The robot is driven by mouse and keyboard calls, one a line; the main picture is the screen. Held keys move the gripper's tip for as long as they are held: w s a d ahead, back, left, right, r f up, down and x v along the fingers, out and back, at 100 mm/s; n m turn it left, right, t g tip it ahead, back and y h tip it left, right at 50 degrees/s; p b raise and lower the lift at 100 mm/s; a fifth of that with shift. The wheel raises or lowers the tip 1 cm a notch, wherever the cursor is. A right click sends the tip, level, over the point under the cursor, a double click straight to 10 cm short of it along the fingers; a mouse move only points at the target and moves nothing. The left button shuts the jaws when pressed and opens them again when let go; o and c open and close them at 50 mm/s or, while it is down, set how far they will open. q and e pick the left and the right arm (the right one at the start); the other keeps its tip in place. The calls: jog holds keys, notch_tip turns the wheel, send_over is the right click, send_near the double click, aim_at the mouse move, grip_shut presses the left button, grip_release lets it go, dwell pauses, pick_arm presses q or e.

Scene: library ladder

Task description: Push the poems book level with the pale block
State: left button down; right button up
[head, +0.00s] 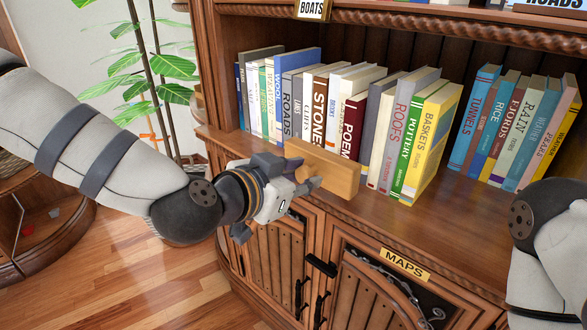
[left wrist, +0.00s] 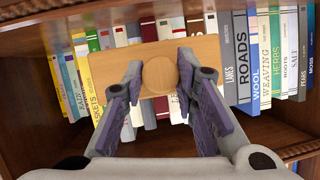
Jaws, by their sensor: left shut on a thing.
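The poems book (head: 352,125) is dark red and stands upright in the left row of books on the shelf. Its lower spine is hidden behind the pale block (head: 330,170), a flat wooden piece with a round knob. My left gripper (head: 302,175) is shut on the block's knob and holds the block upright in front of the books. In the left wrist view, the block (left wrist: 112,75) covers the middle of several spines, and my fingers (left wrist: 160,80) sit either side of the knob. I cannot tell whether the block touches the poems book. My right gripper is out of view.
White, red, green and yellow books (head: 430,140) stand right of the poems book. A second row (head: 515,130) leans at the right, with bare shelf (head: 455,205) between and in front. Cabinet doors with a MAPS label (head: 405,263) are below. A plant (head: 150,70) stands left.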

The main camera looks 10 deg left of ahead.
aim_at(316, 166)
pick_arm(q)
jog(key=shift+r, duration=0.1)
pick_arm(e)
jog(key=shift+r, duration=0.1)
pick_arm(q)
jog(key=shift+r, duration=0.15)
jog(key=w+d, duration=0.3)
jog(key=w, duration=0.1)
jog(key=shift+f, duration=0.3)
jog(key=shift+w+d+r, duration=0.1)
jog(key=shift+w+d, duration=0.25)
jog(key=shift+w, duration=0.2)
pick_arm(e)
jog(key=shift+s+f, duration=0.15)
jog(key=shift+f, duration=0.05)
pick_arm(q)
jog(key=shift+w+d+b, duration=0.15)
jog(key=shift+w+d, duration=0.35)
jog(key=shift+w, duration=0.2)
jog(key=shift+w+d+b, duration=0.15)
jog(key=shift+w+d, duration=0.35)
jog(key=shift+w, duration=0.15)
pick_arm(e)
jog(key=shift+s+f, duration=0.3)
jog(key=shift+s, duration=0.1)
